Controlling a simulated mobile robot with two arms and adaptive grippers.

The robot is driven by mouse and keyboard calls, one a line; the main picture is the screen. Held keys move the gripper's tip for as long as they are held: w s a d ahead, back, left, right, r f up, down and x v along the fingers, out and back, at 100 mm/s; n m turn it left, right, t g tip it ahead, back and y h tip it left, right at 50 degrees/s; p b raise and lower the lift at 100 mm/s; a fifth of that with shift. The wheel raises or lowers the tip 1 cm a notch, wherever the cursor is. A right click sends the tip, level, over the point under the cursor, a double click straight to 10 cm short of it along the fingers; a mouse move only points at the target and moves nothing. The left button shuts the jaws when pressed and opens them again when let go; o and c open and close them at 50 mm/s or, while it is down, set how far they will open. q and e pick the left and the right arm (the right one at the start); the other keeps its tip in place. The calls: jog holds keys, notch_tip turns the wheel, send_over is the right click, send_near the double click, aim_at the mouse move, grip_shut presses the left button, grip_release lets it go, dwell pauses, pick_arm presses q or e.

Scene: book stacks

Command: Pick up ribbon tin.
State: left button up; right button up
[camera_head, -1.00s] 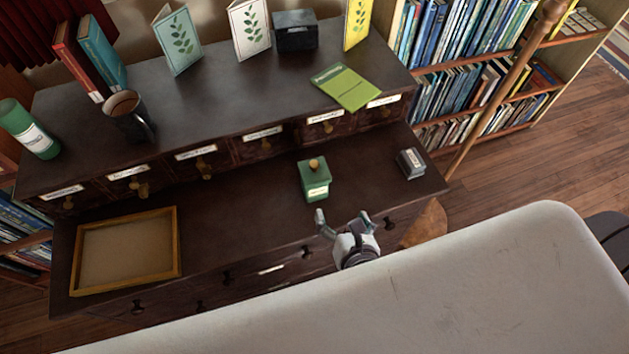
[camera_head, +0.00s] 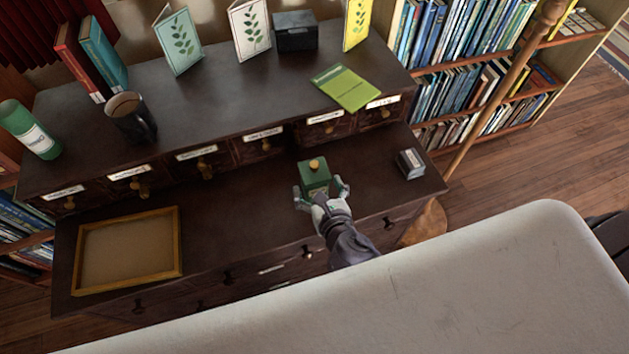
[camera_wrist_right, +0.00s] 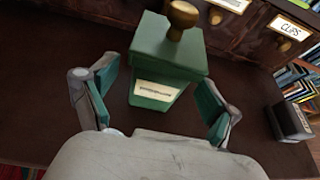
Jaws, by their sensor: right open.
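The green tin (camera_head: 315,172) with a round brass-coloured knob stands upright on the lower ledge of the dark cabinet. Its front label is too small to read for certain. In the right wrist view the tin (camera_wrist_right: 165,60) fills the top middle, its label facing me. My right gripper (camera_head: 321,188) is open, with one finger on each side of the tin's near part. In the wrist view both fingers (camera_wrist_right: 158,92) show gaps to the tin, so it is not gripped. My left gripper is not in view.
A small dark box (camera_head: 410,163) stands to the right of the tin. An empty wooden-rimmed tray (camera_head: 178,245) lies at the left of the ledge. Small labelled drawers (camera_head: 262,146) rise behind. The ledge between tray and tin is clear.

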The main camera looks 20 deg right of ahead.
aim_at(318, 186)
jog(key=x, duration=0.3)
jog(key=shift+w, duration=0.1)
jog(key=c, duration=1.2)
jog(key=shift+c, duration=0.3)
jog(key=shift+r, duration=0.1)
